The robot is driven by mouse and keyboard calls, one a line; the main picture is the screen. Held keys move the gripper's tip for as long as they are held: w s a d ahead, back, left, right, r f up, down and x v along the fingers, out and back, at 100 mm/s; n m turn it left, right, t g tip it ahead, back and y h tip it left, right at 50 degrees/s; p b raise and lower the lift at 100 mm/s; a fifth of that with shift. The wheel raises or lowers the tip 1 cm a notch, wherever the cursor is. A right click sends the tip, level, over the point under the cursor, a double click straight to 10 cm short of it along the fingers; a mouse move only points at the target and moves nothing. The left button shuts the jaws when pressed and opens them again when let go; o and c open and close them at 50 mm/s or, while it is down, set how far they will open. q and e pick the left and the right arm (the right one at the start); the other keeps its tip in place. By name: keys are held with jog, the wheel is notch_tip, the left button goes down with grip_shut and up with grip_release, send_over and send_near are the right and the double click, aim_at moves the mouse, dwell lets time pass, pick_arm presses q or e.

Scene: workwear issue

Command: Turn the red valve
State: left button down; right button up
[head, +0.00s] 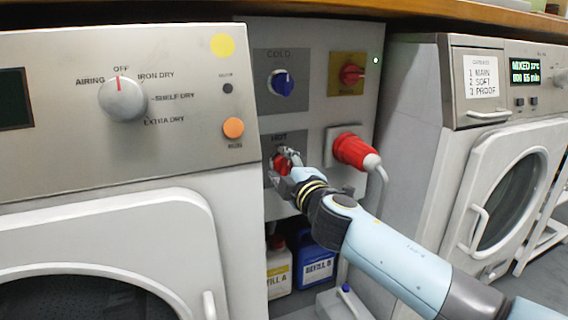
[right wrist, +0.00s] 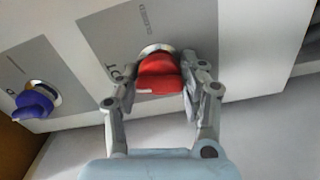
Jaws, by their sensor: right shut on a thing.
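The red valve (head: 281,164) sits on the grey plate marked HOT on the panel between the two machines. It is partly hidden behind my right gripper (head: 285,160) in the head view. In the right wrist view the red valve (right wrist: 160,74) stands between the two fingers of my right gripper (right wrist: 157,88), in front of its metal collar. The right gripper is shut on it. My left gripper is not in view.
A blue valve (head: 282,83) on the COLD plate is above. A red switch on a yellow plate (head: 350,74) and a red plug (head: 353,150) are to the right. Bottles (head: 314,256) stand below. A dryer (head: 120,150) and a washer (head: 500,160) flank the panel.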

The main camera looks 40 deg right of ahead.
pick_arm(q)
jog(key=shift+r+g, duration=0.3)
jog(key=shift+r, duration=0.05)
pick_arm(e)
jog(key=shift+f+n, duration=0.15)
jog(key=shift+n, duration=1.05)
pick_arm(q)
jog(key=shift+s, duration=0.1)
pick_arm(e)
jog(key=o, duration=1.2)
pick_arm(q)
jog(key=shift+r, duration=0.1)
pick_arm(e)
jog(key=shift+o, duration=0.2)
jog(key=shift+s, duration=0.15)
jog(key=v, duration=1.2)
jog(key=shift+a, duration=0.1)
